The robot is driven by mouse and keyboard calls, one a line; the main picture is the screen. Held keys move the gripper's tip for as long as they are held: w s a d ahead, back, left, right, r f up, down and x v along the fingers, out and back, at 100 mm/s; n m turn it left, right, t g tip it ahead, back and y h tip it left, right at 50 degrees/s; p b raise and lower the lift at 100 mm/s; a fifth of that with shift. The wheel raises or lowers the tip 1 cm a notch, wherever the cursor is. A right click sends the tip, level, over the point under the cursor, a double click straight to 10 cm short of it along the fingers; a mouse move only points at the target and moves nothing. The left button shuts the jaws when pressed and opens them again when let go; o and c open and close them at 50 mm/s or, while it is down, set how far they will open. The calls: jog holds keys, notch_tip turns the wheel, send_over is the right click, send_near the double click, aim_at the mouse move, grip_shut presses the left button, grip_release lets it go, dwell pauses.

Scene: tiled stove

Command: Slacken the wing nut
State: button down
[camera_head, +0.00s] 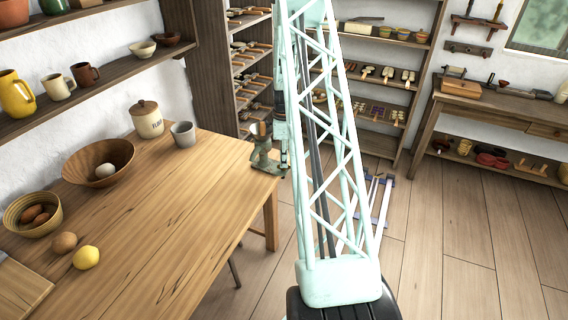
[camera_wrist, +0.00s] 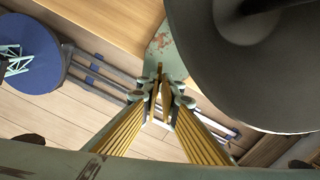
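A grey-green clamped tool (camera_head: 266,158) stands at the far right corner of the wooden table (camera_head: 165,215), partly behind my arm. In the wrist view its rust-flecked green metal (camera_wrist: 166,50) lies just beyond my fingertips. A large dark rounded part (camera_wrist: 262,65) fills the upper right there. My gripper (camera_wrist: 160,98) points at the green metal, its grooved yellow fingers converging. Narrow gold strips show between the fingertips; I cannot tell whether they are finger pads or the wing nut. The wing nut is not clearly visible in either view.
A lidded jar (camera_head: 147,119) and a grey cup (camera_head: 183,134) stand near the tool. Bowls, a lemon (camera_head: 86,257) and a brown round item (camera_head: 64,243) lie further left. Shelves (camera_head: 375,80) and a workbench (camera_head: 500,110) line the back.

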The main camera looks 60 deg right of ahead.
jog(key=c, duration=3.4)
grip_release()
jog(key=o, duration=0.5)
jog(key=shift+r, duration=0.1)
jog(key=shift+r, duration=5.9)
